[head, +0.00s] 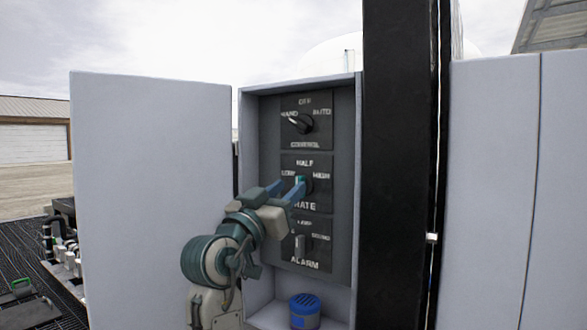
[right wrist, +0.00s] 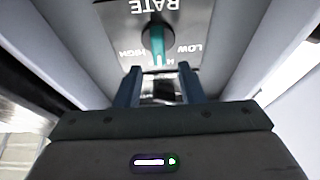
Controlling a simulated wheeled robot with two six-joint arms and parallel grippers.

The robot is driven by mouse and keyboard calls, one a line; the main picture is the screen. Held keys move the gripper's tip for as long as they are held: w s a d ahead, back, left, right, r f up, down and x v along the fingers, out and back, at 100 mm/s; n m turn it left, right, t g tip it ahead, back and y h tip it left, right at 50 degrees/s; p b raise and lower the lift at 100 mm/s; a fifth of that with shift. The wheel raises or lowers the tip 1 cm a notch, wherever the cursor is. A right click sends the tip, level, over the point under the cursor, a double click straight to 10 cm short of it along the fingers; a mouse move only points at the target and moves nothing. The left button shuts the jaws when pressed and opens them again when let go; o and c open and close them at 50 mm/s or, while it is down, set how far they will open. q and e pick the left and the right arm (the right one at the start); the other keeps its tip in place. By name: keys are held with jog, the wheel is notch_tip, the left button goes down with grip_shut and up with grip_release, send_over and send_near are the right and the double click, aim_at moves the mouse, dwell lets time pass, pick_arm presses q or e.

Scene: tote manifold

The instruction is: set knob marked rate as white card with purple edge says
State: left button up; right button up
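The RATE knob (head: 300,181) is the middle of three on the dark panel inside the open cabinet, marked LOW, HALF and HIGH. It also shows in the right wrist view as a teal bar (right wrist: 157,44), upside down, with one end toward the HALF mark. My right gripper (head: 287,190) is in front of this knob. In the right wrist view, its two blue fingers (right wrist: 160,78) are apart, with the knob just beyond their tips and a gap between them. Contact with the knob cannot be made out. No white card with a purple edge shows. My left gripper is not in view.
The CONTROL knob (head: 301,123) is above and the ALARM knob (head: 301,244) below. A blue-topped object (head: 305,311) stands on the cabinet floor. The open cabinet door (head: 150,190) is at left, and a dark post (head: 398,170) stands close at right.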

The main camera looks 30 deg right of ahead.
aim_at(297, 180)
jog(key=shift+p+x, duration=0.7)
jog(key=shift+x, duration=0.85)
jog(key=shift+c, duration=0.2)
grip_shut()
